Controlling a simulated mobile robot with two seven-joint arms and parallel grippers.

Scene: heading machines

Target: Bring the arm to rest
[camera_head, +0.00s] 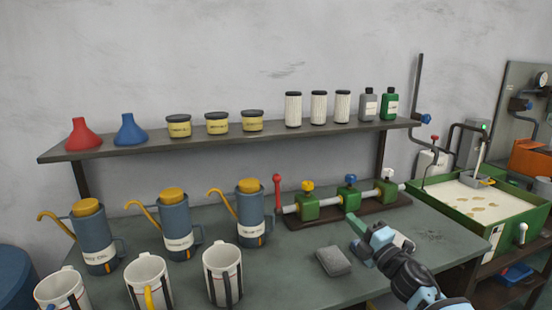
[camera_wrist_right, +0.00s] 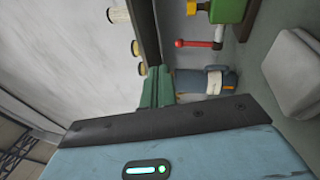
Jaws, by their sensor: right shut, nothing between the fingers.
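My right arm comes in from the lower right in the head view. Its right gripper (camera_head: 357,228) is above the workbench (camera_head: 310,258), in front of the valve manifold (camera_head: 340,202). The gripper is shut and empty. Its green fingers also show in the wrist view (camera_wrist_right: 157,86), together with no held object. A grey block (camera_head: 333,261) lies on the bench to the left of the gripper, apart from it; a grey block (camera_wrist_right: 295,72) also shows at the right of the wrist view. My left gripper is not in view.
Blue oil cans (camera_head: 177,228) with yellow caps and white mugs (camera_head: 222,274) stand on the bench at left. A shelf (camera_head: 220,139) behind carries funnels, tubs, filters and bottles. A green-rimmed basin (camera_head: 520,231) stands at right. Bench between mugs and grey block is clear.

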